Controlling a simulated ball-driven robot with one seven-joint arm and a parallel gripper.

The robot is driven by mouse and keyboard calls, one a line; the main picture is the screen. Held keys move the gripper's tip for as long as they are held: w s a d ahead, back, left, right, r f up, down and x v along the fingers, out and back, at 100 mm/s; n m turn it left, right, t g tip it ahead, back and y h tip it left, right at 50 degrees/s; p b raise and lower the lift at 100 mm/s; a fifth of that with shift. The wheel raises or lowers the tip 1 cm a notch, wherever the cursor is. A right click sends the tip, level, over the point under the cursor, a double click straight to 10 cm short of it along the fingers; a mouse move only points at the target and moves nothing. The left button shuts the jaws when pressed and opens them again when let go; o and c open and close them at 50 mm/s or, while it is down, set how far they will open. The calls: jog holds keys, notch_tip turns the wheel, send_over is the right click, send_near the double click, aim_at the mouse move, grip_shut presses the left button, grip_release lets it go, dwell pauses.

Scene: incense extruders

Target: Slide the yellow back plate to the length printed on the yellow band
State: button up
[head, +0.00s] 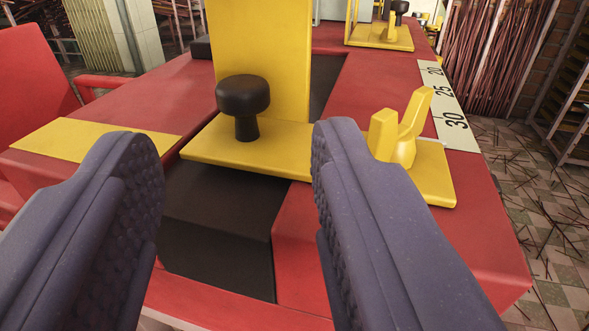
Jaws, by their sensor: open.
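The yellow back plate has an upright panel (262,55) and a flat base (240,150) lying across a dark channel in the red table. A black mushroom-shaped knob (243,105) stands on the base. A yellow wing nut (404,135) sits at its right end. My gripper (236,142) is open and empty, its two purple padded fingers apart in the foreground. The knob shows between and beyond the fingertips, apart from both. A yellow band (95,140) lies on the table at left; no print is readable on its visible part, and the left finger covers some of it.
A white scale (447,105) on the right table edge reads 20, 25 and 30, with 30 nearest. Another yellow plate (380,38) with a dark knob stands farther back. A red chair (35,85) is at left. Bundled incense sticks (490,45) stand behind, right.

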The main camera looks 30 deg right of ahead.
aim_at(243, 93)
jog(key=b+x, duration=0.2)
jog(key=x, duration=0.3)
jog(key=shift+w+d+f, duration=0.1)
jog(key=shift+w, duration=0.15)
jog(key=shift+w+d, duration=0.1)
jog(key=shift+w, duration=0.15)
grip_shut()
